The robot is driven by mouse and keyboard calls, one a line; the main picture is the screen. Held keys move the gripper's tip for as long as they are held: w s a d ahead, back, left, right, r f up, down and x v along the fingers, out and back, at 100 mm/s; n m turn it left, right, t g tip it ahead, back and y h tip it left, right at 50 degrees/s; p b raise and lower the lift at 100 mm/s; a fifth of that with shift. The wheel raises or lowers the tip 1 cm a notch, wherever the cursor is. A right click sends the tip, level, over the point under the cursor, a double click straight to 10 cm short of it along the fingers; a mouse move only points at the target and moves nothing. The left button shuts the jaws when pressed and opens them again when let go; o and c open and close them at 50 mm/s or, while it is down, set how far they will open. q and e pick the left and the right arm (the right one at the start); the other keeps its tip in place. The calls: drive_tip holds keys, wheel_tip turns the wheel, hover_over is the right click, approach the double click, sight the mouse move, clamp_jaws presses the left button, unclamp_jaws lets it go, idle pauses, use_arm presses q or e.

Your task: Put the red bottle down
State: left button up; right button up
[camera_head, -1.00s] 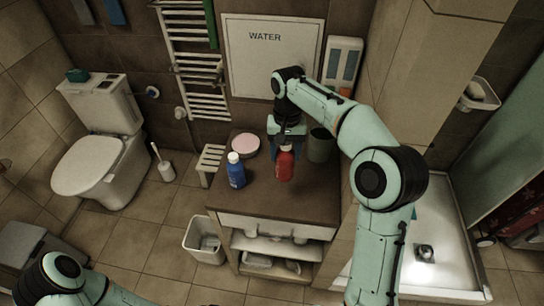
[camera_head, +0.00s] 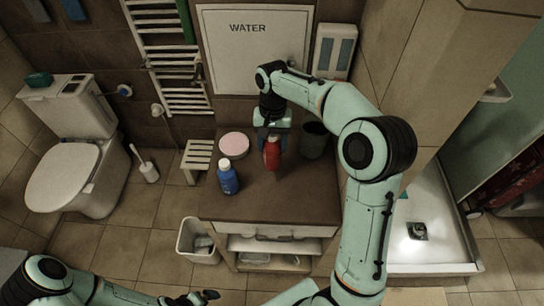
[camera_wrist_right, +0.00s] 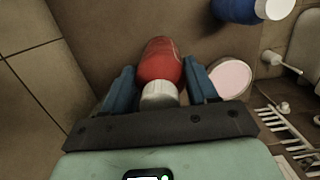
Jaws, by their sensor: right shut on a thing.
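A blue bottle (camera_head: 228,178), a pink round dish (camera_head: 234,145) and a grey-green cup (camera_head: 314,140) stand on the counter. Its front middle and right are bare. A white bin (camera_head: 198,240) stands on the floor at front left.

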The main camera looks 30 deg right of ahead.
sight(272, 157)
drive_tip(key=shift+w+f, duration=0.1)
drive_tip(key=shift+f, duration=3.5)
drive_tip(key=shift+f, duration=0.1)
drive_tip(key=o, duration=1.5)
